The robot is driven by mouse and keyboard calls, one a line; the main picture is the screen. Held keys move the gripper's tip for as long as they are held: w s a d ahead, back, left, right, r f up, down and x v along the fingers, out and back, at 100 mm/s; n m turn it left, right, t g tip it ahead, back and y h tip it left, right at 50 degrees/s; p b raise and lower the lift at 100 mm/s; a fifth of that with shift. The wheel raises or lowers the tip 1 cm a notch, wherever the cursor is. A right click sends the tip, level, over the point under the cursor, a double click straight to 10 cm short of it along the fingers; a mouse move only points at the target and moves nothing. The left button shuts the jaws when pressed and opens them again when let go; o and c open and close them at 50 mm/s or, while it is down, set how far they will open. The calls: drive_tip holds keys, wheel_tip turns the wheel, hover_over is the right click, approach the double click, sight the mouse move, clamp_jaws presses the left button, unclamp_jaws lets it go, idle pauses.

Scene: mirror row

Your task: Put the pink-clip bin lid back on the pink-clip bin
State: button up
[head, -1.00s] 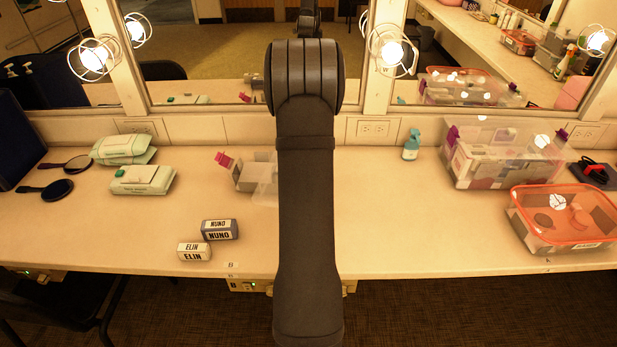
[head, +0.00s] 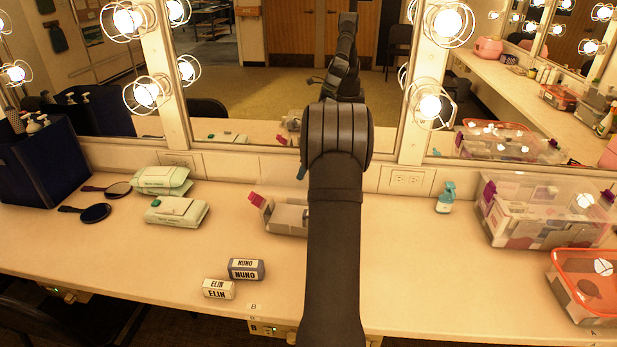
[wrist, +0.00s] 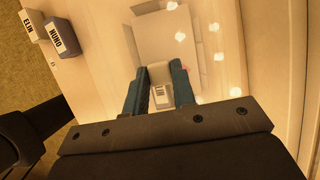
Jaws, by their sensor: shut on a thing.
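The pink-clip bin (head: 291,218) is a clear box with pale contents on the counter, partly hidden behind my arm in the head view. Its pink clip (head: 255,198) sticks out at the upper left. In the wrist view the bin (wrist: 192,22) lies just beyond my fingertips. My gripper (wrist: 158,74) has teal fingers shut on a pale piece between the tips, which I take to be part of the clear lid. The lid's outline is hard to make out; bright spots look like reflections on it. I cannot tell whether it touches the bin.
Blocks marked NUNO (head: 246,269) and ELIN (head: 218,289) lie front-left of the bin. Wipe packs (head: 176,211) and hand mirrors (head: 95,213) are further left. A blue-green bottle (head: 446,198), clear bin (head: 535,215) and orange-lidded bin (head: 588,275) stand right. A mirror backs the counter.

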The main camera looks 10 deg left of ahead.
drive_tip(key=shift+w+a+f, duration=0.1)
drive_tip(key=shift+f, duration=0.05)
wheel_tip(320, 180, down, 8)
idle(0.9)
drive_tip(key=o, duration=1.1)
drive_tip(key=shift+c, duration=0.2)
drive_tip(key=a+r+v, duration=0.1)
drive_tip(key=a+v, duration=0.1)
drive_tip(key=v, duration=2.1)
drive_tip(key=shift+a+f, duration=0.1)
drive_tip(key=shift+a, duration=0.05)
